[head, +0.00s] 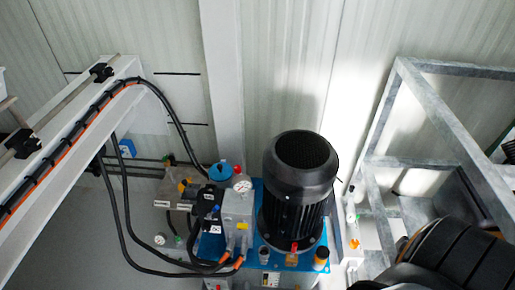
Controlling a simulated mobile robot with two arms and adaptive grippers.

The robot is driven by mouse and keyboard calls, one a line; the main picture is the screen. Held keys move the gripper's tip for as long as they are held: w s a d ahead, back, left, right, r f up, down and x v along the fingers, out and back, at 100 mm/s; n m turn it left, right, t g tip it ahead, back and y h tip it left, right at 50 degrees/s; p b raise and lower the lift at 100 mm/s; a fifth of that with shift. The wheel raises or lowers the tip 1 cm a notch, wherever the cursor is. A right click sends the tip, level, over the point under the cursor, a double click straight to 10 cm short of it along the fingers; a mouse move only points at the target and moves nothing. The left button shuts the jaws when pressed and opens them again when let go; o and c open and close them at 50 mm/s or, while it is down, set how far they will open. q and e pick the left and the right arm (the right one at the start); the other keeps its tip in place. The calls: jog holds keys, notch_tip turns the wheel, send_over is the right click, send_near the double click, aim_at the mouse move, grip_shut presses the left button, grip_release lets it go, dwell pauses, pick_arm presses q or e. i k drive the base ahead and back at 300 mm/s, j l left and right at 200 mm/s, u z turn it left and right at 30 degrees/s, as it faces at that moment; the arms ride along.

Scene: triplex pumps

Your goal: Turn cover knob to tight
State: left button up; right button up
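I cannot tell for certain which part is the cover knob. A black finned motor (298,185) stands on a blue plate (257,192) at the lower middle of the head view. In front of it are a red-topped fitting (292,252) and an orange-and-black cap (321,259). A blue cap (219,172) and a round white gauge (242,186) are to its left. A small orange knob (355,243) is on pipework to its right. Neither of my grippers shows in the head view.
A white sloped beam (75,125) carrying black and orange cables fills the left side. A grey metal frame (440,115) stands at the right. A pale panelled wall (285,60) closes the back.

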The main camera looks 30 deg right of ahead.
aim_at(237, 168)
jog(key=l+z, duration=0.2)
jog(key=z, duration=0.55)
